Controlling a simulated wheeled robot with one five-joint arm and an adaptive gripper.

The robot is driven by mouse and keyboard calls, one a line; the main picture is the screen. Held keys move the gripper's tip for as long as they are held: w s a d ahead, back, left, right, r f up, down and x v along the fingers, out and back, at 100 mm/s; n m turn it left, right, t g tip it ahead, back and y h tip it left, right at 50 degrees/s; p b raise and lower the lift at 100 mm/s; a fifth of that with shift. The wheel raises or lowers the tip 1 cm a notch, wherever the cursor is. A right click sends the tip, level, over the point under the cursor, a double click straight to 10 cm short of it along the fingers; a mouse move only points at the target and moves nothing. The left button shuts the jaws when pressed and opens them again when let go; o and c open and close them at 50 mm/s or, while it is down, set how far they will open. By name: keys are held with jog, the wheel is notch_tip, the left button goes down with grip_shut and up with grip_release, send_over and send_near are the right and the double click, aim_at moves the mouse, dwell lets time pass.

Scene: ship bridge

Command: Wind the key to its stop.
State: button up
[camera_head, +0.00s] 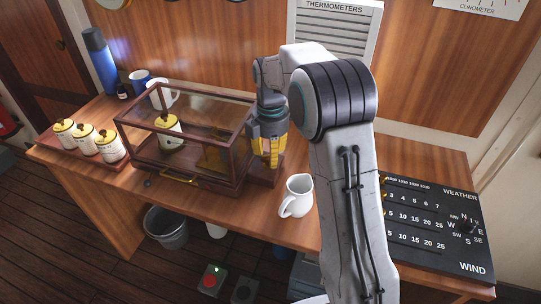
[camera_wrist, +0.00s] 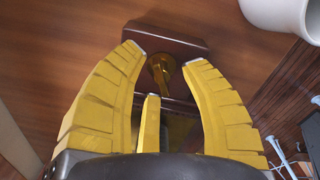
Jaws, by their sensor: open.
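A brass key (camera_wrist: 163,72) stands out from a dark wooden block (camera_wrist: 165,38) in the wrist view. My gripper (camera_wrist: 164,56) is open, with its yellow fingers spread on either side of the key; I see no finger closed on it. A third finger shows below the key. In the head view my gripper (camera_head: 268,160) points down at the right end of a wood-framed glass case (camera_head: 183,97), and the key is hidden there behind the fingers.
A white jug (camera_head: 296,197) stands close by, in front and to the right. A tray (camera_head: 63,148) with several lidded jars is left, with a blue flask (camera_head: 100,60) and mugs behind. A black weather board (camera_head: 432,222) lies right. A bin (camera_head: 166,228) stands on the floor.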

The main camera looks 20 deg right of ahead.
jog(key=shift+f, duration=0.4)
grip_shut()
dwell(0.4)
